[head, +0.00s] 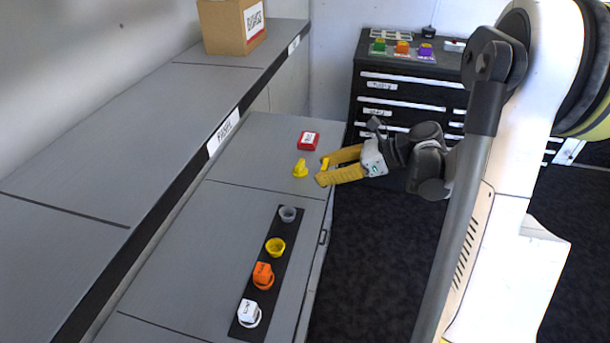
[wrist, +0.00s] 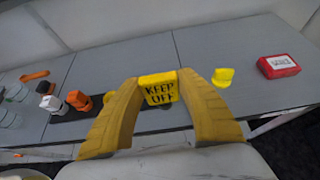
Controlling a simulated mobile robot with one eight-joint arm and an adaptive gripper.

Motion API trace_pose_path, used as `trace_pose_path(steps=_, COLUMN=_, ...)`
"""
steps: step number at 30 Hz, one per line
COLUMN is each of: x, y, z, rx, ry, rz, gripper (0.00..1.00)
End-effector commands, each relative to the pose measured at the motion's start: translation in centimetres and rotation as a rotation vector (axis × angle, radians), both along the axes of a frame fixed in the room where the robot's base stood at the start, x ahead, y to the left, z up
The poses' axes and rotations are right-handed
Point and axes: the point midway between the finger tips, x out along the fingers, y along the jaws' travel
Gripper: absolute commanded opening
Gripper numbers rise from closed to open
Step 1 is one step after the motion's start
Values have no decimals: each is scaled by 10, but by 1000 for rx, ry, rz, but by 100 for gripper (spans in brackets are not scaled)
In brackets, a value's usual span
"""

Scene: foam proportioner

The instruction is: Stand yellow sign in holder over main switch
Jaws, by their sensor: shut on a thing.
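My gripper (head: 320,172) is shut on the yellow sign (wrist: 159,88), which reads KEEP OFF and faces the wrist camera. A sliver of it shows between the yellow fingers in the head view (head: 325,163). It is held up near the bench's right edge. A black strip (head: 254,299) lies on the bench, lower left of my gripper. It carries a grey cup (head: 288,214), an open yellow cup (head: 276,246), an orange piece (head: 263,275) and a white lettered piece (head: 249,312). I cannot tell which part is the main switch.
A small yellow piece (head: 300,169) and a red labelled box (head: 308,141) sit on the bench close to my gripper. A dark drawer cabinet (head: 410,100) stands behind. A cardboard box (head: 232,27) is on the raised shelf. Bench left of the strip is clear.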

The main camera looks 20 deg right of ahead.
Motion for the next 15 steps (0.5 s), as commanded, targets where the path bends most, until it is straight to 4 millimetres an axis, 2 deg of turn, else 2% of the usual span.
trace_pose_path(steps=6, x=-3, y=-16, z=16, rx=-1, ry=-1, rz=0, gripper=16)
trace_pose_path(steps=15, x=-4, y=-17, z=55, rx=-1, ry=-1, rz=0, gripper=16)
